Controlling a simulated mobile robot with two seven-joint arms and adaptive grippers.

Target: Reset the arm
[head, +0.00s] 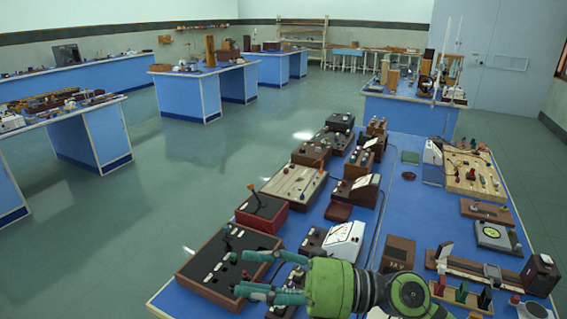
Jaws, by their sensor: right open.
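My right gripper (257,273) shows at the bottom of the head view, with teal fingers spread apart and nothing between them. Its green wrist and arm come in from the lower right. The fingers point left, over the near left part of the blue bench, in front of a dark box with switches (217,268). I cannot tell their height above it. My left gripper is not in view.
The blue bench (390,215) holds several wooden instrument boxes, a white-faced meter (344,240) and a red box with a lever (262,212). A bare blue strip runs down its middle. Other benches (95,140) stand beyond open green floor (180,185).

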